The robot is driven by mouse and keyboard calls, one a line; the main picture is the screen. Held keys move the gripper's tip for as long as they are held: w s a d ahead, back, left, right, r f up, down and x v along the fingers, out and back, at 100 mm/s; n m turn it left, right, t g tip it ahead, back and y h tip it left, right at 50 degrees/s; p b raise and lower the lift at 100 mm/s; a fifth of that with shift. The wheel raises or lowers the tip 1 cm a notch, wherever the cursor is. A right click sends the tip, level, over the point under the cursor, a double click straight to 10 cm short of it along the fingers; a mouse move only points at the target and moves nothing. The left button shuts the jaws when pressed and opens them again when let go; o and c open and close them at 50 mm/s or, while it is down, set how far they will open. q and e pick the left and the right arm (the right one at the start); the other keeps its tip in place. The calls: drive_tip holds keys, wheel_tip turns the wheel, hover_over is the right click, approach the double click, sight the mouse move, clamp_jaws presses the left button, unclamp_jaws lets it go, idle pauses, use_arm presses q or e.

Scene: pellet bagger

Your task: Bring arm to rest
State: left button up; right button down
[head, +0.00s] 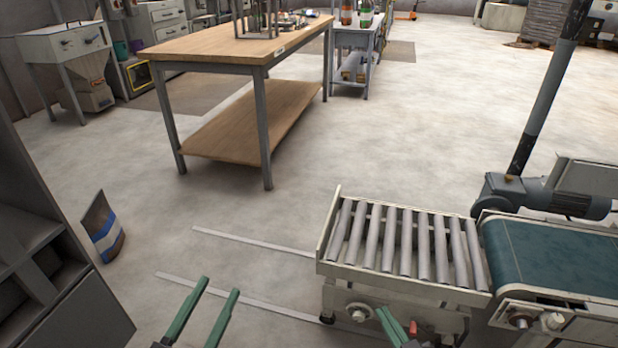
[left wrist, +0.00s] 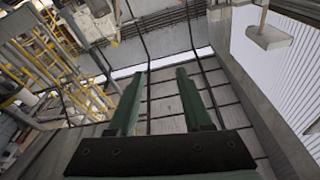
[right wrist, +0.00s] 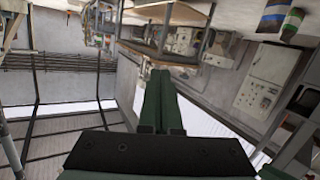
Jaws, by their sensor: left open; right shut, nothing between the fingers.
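My left gripper (head: 209,306) is at the bottom of the head view, left of the roller conveyor, with its two green fingers apart and nothing between them. In the left wrist view (left wrist: 158,92) the fingers are also spread and empty. My right gripper (head: 390,322) is at the bottom of the head view, in front of the roller conveyor's near side, partly cut off by the frame. In the right wrist view (right wrist: 160,80) its green fingers are together with nothing held. Both wrist views look out over the room at a steep tilt.
A roller conveyor (head: 335,238) and a green belt conveyor (head: 560,262) stand at the right. A wooden workbench (head: 200,47) is further back. Open floor (head: 260,215) lies between.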

drive_tip(key=s+a+r+n+t+y, duration=0.1)
drive_tip(key=s+r+t, duration=0.15)
drive_tip(key=r, duration=0.55)
drive_tip(key=s+r+t+y, duration=0.15)
drive_tip(key=s+r, duration=0.25)
drive_tip(key=r, duration=0.5)
use_arm(q)
drive_tip(key=s+a+f+n+g+y+p, duration=0.2)
drive_tip(key=s+f+n+g+y+p, duration=0.2)
drive_tip(key=p, duration=1.9)
drive_tip(key=s+f+g, duration=0.3)
drive_tip(key=s+g, duration=0.2)
drive_tip(key=g, duration=0.1)
drive_tip(key=shift+a+f, duration=0.3)
use_arm(e)
drive_tip(key=s+d+f+m+g+h, duration=0.2)
drive_tip(key=s+f+m+g+h, duration=0.1)
drive_tip(key=s+f+g, duration=0.5)
drive_tip(key=shift+s+d+f+m+g+h, duration=0.15)
drive_tip(key=shift+s+d+m+g+h, duration=0.15)
drive_tip(key=shift+g+h, duration=0.55)
drive_tip(key=c, duration=1.6)
unclamp_jaws()
drive_tip(key=shift+y, duration=0.3)
